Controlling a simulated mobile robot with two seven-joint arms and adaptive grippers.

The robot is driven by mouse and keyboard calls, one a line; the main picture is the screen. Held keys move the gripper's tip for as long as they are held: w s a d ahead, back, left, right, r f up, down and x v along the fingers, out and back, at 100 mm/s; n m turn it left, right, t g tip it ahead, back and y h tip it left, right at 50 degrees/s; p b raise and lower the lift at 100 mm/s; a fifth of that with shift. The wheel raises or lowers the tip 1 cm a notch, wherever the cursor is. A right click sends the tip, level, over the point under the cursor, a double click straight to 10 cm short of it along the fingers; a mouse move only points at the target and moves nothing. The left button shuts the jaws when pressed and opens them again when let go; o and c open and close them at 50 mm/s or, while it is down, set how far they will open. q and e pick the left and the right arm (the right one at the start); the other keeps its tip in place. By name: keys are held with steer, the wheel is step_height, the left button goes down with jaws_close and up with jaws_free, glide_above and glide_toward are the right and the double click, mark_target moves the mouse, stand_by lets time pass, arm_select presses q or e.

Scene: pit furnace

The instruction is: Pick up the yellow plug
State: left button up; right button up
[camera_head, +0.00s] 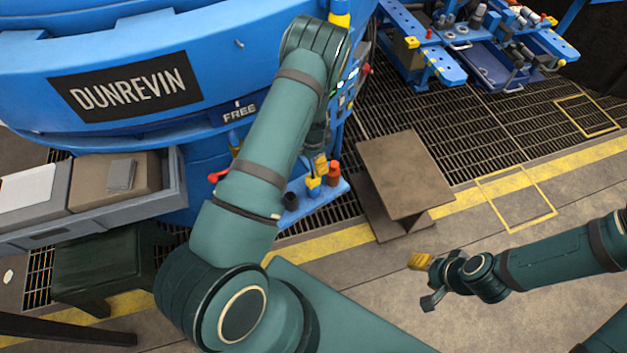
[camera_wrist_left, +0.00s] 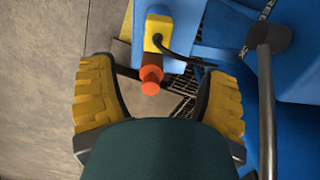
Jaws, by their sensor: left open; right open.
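The yellow plug (camera_head: 313,187) sits on a small blue ledge at the side of the blue machine. In the left wrist view a yellow block with a dark cable (camera_wrist_left: 157,32) appears to be this plug. It lies ahead of my left gripper (camera_wrist_left: 162,80), between the lines of the two fingers. My left gripper (camera_head: 320,165) is open and empty, close above the ledge; my arm partly hides it. An orange-red cylinder (camera_wrist_left: 151,75) shows between the fingers; contact cannot be told. My right gripper (camera_head: 425,281) is open and empty over the floor, away from the ledge.
A red-brown plug (camera_head: 333,172) and a dark cup (camera_head: 291,201) stand on the ledge beside the yellow plug. A brown stand (camera_head: 403,175) is just right. A blue tool cart (camera_head: 478,50) stands at back right. The floor around my right gripper is clear.

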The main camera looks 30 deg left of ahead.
mark_target(313, 177)
arm_select(q)
step_height(313, 177, down, 6)
steer(key=shift+f+b, duration=0.1)
steer(key=shift+b, duration=0.45)
steer(key=shift+s+d+f+b, duration=0.1)
steer(key=shift+f+b, duration=0.3)
steer(key=shift+f, duration=0.9)
steer(key=shift+s+f+b, duration=0.1)
steer(key=shift+f+b, duration=0.25)
steer(key=shift+f, duration=0.95)
steer(key=shift+c, duration=0.2)
steer(key=c, duration=1.3)
